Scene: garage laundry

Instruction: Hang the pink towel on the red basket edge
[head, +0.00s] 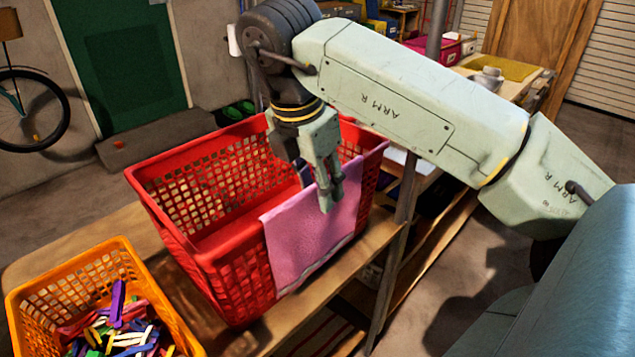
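The pink towel (313,240) hangs over the near right edge of the red basket (212,262), with its long flap down the outside wall. How far it reaches inside is hidden. The basket stands upright on a wooden bench. My gripper (325,192) points down at the towel's upper part, at the basket rim. Its visible fingers lie in front of the towel and overlap it in the head view. A dark part of it shows on the inner side of the rim. I cannot tell whether the fingers grip the cloth.
An orange basket (28,312) holding several coloured clothespins (118,305) stands at the lower left. The wooden bench (110,232) runs beneath the red basket. A wooden shelf post (398,235) stands right of it. Open floor (480,290) lies at the right.

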